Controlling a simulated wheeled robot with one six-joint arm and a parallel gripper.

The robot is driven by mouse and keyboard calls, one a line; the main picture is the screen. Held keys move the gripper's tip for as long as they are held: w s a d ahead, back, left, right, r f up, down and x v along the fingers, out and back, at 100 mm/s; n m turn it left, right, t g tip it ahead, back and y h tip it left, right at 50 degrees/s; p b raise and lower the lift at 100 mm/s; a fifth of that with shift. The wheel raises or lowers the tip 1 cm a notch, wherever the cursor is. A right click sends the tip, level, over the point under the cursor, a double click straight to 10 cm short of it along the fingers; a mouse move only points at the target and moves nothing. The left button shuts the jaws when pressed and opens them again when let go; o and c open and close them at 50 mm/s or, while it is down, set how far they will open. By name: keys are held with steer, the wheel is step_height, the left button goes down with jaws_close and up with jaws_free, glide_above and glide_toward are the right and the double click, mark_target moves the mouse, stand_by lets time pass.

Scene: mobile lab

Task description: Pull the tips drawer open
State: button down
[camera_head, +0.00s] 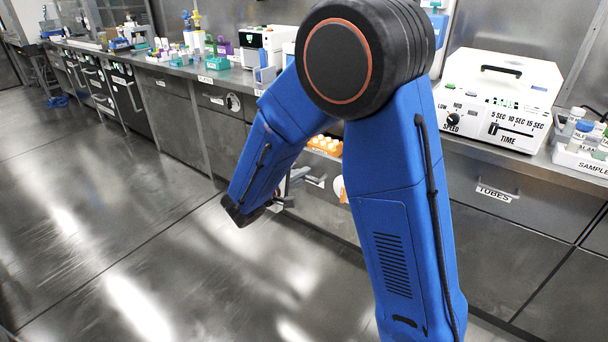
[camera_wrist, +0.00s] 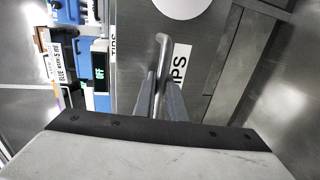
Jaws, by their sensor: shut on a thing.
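The tips drawer shows in the wrist view as a grey front (camera_wrist: 135,15) with a white TIPS label (camera_wrist: 181,68) and a bar handle (camera_wrist: 163,45). My gripper (camera_wrist: 160,95) has its two fingers closed on this handle, one on each side. In the head view my gripper (camera_head: 294,180) is at the drawer front, partly hidden by my arm. The drawer's white label (camera_head: 315,182) shows there. Orange tips (camera_head: 325,145) are visible below the counter edge, so the drawer appears at least partly open. My arm hides much of it.
A closed TUBES drawer (camera_head: 500,195) is to the right. The counter carries a white timer device (camera_head: 497,95), a samples rack (camera_head: 583,155) and several small instruments at the left. The floor (camera_head: 110,210) in front of the cabinets is clear.

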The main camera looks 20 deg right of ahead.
steer(key=c, duration=1.8)
jaws_free()
steer(key=v, duration=1.7)
steer(key=shift+s+a, duration=0.1)
steer(key=shift+a, duration=0.1)
